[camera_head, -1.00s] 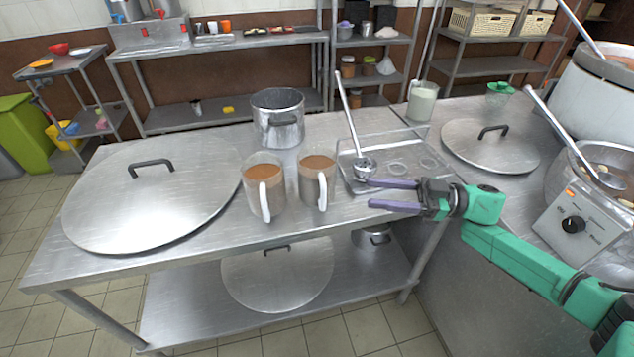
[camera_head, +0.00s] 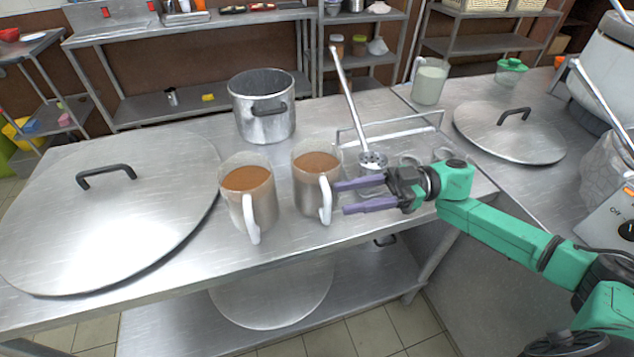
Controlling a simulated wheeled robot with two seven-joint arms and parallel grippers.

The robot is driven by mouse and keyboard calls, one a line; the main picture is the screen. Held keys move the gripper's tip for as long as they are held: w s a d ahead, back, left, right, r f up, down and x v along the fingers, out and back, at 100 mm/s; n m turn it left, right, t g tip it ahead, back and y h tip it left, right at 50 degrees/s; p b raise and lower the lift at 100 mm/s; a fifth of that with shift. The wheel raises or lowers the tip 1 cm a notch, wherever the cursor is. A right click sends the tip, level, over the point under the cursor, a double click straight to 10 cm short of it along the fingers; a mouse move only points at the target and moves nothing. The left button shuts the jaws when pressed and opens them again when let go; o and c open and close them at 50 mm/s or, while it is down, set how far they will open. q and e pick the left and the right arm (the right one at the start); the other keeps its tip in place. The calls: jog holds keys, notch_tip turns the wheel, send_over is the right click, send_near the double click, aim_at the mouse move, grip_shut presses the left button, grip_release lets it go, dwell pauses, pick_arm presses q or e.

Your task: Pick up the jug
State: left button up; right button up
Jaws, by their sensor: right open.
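Two jugs of brown liquid with white handles stand upright side by side on the steel table (camera_head: 180,270): a left jug (camera_head: 236,198) and a right jug (camera_head: 306,191). Both handles face the front. A third jug (camera_head: 430,82), holding pale liquid, stands at the back right. My right gripper (camera_head: 340,197) is open, its two purple fingers pointing left. The fingertips are close to the right jug's handle, on its right side; I cannot tell if they touch it. My left gripper does not show.
A large round lid (camera_head: 105,215) covers the table's left part. A steel pot (camera_head: 262,120) stands behind the jugs. A ladle (camera_head: 349,100) leans in the tray (camera_head: 390,128) behind my right gripper. Another lid (camera_head: 510,135) lies at the right.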

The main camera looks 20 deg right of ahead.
aim_at(327, 197)
jog(key=a, duration=0.2)
jog(key=a+p, duration=0.1)
jog(key=a, duration=0.1)
jog(key=shift+w+a+f, duration=0.15)
jog(key=shift+a, duration=0.4)
jog(key=shift+d+f, duration=0.1)
grip_shut()
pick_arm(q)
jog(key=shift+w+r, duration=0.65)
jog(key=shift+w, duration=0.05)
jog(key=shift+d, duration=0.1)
pick_arm(e)
jog(key=shift+w, duration=0.1)
